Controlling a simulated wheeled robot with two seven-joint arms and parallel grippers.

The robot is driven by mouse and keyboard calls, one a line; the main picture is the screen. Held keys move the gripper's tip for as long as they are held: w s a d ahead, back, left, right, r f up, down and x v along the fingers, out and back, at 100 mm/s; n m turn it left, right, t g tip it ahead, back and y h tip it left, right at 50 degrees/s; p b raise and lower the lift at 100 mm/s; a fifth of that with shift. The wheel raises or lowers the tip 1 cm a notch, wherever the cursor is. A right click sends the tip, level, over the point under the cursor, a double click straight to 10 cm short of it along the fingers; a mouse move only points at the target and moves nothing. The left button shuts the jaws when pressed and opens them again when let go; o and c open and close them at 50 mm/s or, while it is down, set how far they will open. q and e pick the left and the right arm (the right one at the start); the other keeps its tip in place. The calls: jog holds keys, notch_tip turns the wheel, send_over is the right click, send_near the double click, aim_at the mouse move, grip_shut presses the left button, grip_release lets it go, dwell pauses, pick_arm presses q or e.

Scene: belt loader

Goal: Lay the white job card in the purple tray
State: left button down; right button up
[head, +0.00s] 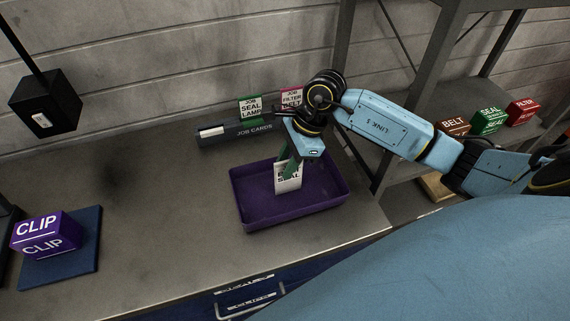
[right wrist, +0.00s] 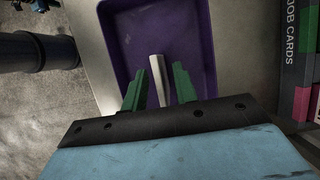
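The white job card (head: 288,181), with dark print, is upright inside the purple tray (head: 240,207). My right gripper (head: 287,163) points down into the tray around the card, and one green finger covers part of it. In the right wrist view the card (right wrist: 159,80) shows nearly edge-on between the two fingers of my gripper (right wrist: 159,83). A gap shows on each side of it, so the fingers are open. I cannot tell if the card's lower edge touches the tray floor. My left gripper is not in view.
Behind the tray stands a dark job cards rack (head: 235,132) with a green card (head: 250,109) and a pink card (head: 291,97). A purple CLIP box (head: 45,236) sits on a blue mat (head: 85,240) at left. Shelf posts stand to the right. The table between is clear.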

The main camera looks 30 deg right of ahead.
jog(key=v, duration=1)
jog(key=shift+d+r+b, duration=0.2)
jog(key=shift+r+b, duration=0.1)
jog(key=shift+b, duration=0.05)
